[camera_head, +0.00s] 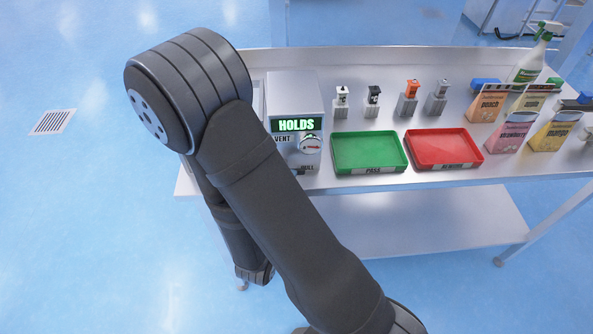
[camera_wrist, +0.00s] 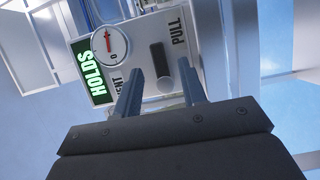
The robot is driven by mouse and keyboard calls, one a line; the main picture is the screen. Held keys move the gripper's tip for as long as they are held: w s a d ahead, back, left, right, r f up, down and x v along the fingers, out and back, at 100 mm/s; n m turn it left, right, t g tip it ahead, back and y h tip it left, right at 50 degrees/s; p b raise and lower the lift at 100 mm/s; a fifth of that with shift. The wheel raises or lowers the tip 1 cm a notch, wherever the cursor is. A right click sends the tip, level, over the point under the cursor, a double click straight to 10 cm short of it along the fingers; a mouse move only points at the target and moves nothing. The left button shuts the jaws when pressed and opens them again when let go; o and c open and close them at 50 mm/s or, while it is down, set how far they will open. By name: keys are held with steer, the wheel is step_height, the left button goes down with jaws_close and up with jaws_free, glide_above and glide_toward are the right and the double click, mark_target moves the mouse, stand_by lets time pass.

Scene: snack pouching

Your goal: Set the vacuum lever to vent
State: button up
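The vacuum box (camera_head: 293,92) stands at the left end of the bench, its green display reading HOLDS. In the wrist view its front (camera_wrist: 110,60) shows sideways, with VENT and PULL labels. The black lever handle (camera_wrist: 159,60) runs up from a round silver part (camera_wrist: 165,85), its far end nearer PULL than VENT. My gripper (camera_wrist: 159,68) is open, one finger on each side of the handle; contact cannot be told. The left finger partly covers the VENT label. In the head view my arm hides the gripper and most of the lever.
A round gauge (camera_head: 309,144) with a red needle sits on the box front. A green PASS tray (camera_head: 370,133) and a red tray (camera_head: 465,131) lie to the right.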

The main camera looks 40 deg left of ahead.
steer(key=shift+x, duration=2.4)
jaws_close()
